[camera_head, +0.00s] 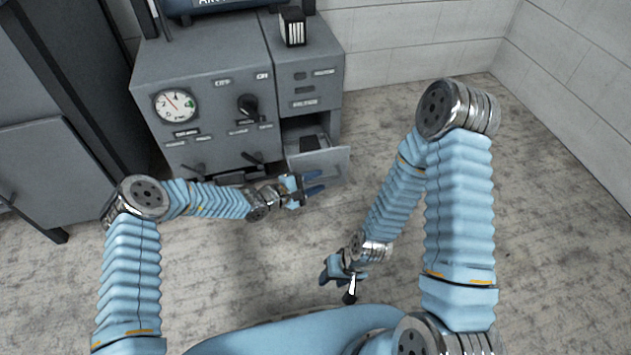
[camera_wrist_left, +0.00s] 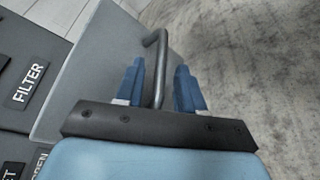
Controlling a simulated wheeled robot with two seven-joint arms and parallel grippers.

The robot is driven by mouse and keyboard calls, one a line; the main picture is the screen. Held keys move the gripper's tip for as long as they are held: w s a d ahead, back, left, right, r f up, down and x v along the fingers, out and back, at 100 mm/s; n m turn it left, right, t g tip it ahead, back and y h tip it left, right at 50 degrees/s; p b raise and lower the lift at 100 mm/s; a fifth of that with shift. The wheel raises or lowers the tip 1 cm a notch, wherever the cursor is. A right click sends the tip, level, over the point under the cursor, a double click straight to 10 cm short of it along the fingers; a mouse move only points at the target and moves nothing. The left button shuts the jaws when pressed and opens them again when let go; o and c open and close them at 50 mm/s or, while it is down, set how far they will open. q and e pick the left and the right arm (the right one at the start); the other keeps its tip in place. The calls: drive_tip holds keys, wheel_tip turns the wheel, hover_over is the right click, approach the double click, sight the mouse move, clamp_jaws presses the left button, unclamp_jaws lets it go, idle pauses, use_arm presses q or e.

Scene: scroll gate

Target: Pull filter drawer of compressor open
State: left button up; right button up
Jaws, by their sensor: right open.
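The compressor (camera_head: 195,65) is a grey cabinet in the head view. Its filter drawer (camera_head: 325,164) stands out from the lower right part, with its dark inside showing from above. In the left wrist view the drawer front (camera_wrist_left: 100,75) fills the left middle, beside a FILTER label (camera_wrist_left: 27,83). A dark bar handle (camera_wrist_left: 161,48) sticks out from it. My left gripper (camera_head: 313,182) is in front of the drawer. In the wrist view its blue fingers (camera_wrist_left: 160,82) are apart, on either side of the handle, with gaps showing. My right gripper (camera_head: 338,283) is open and empty, low over the floor.
A gauge (camera_head: 175,105) and a black knob (camera_head: 248,106) are on the compressor front, with lever handles (camera_head: 255,158) below. A small black-and-white striped object (camera_head: 293,27) stands on top. A dark cabinet (camera_head: 45,150) is at left. The floor (camera_head: 560,200) at right is clear.

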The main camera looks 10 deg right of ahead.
use_arm(q)
drive_tip(key=p+v, duration=0.1)
drive_tip(key=v, duration=1.2)
drive_tip(key=shift+s+a, duration=0.15)
drive_tip(key=shift+a, duration=0.1)
drive_tip(key=s+a+f+m+g+y+p, duration=0.2)
drive_tip(key=s+m+g+y, duration=0.15)
drive_tip(key=s, duration=0.55)
drive_tip(key=s+a+f+m+g+y+p, duration=0.1)
drive_tip(key=s+a+f+m+g+y, duration=0.2)
drive_tip(key=s, duration=0.5)
drive_tip(key=s+a+r+m+t+y+p, duration=0.1)
drive_tip(key=s+a+r+m+y+p, duration=0.1)
drive_tip(key=s+a, duration=0.4)
drive_tip(key=a+y, duration=0.1)
drive_tip(key=a, duration=0.1)
drive_tip(key=shift+s+a+r+t+y, duration=0.15)
drive_tip(key=shift+a+t+y, duration=0.15)
drive_tip(key=shift+t+y, duration=0.05)
